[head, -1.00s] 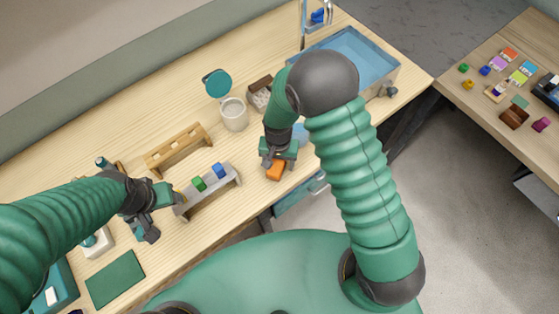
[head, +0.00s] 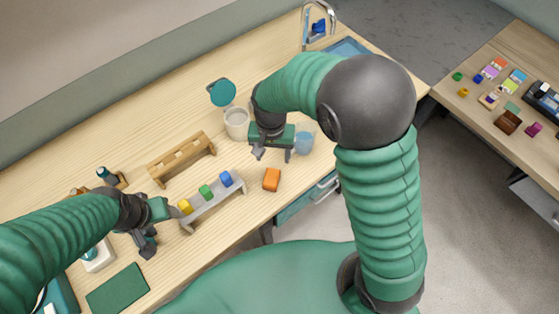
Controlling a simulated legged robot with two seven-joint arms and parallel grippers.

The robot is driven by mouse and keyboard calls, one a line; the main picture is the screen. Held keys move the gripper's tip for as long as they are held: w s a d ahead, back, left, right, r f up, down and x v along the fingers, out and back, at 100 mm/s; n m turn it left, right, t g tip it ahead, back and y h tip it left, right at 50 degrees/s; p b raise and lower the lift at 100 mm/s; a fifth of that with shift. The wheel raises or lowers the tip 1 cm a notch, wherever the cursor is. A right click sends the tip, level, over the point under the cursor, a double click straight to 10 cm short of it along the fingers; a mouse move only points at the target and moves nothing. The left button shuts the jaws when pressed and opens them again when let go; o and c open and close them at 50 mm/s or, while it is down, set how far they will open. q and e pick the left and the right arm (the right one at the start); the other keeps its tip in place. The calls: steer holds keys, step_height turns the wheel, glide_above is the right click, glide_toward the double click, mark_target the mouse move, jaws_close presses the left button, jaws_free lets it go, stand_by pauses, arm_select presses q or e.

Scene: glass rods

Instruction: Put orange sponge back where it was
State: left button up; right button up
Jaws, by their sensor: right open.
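The orange sponge (head: 272,179) lies flat on the wooden table near its front edge, to the right of a grey rack. My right gripper (head: 273,156) is open and empty, above and beyond the sponge, apart from it. My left gripper (head: 152,245) is at the left, near the grey rack's left end and above the table; its fingers are too small to tell whether they are open.
The grey rack (head: 212,204) holds yellow, green and blue blocks. A wooden rack (head: 181,160), a white cup (head: 236,124) and a blue cup (head: 303,143) stand nearby. A green mat (head: 117,288) lies front left. A sink (head: 347,49) is at the back right.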

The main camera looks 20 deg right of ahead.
arm_select(q)
steer(key=shift+d, duration=0.5)
arm_select(e)
steer(key=s+d+r+n+t, duration=0.2)
steer(key=s+d+n, duration=0.3)
steer(key=s+d, duration=0.3)
steer(key=shift+s+d+r+t, duration=0.25)
steer(key=shift+s+r+t, duration=0.05)
steer(key=shift+s+r, duration=0.35)
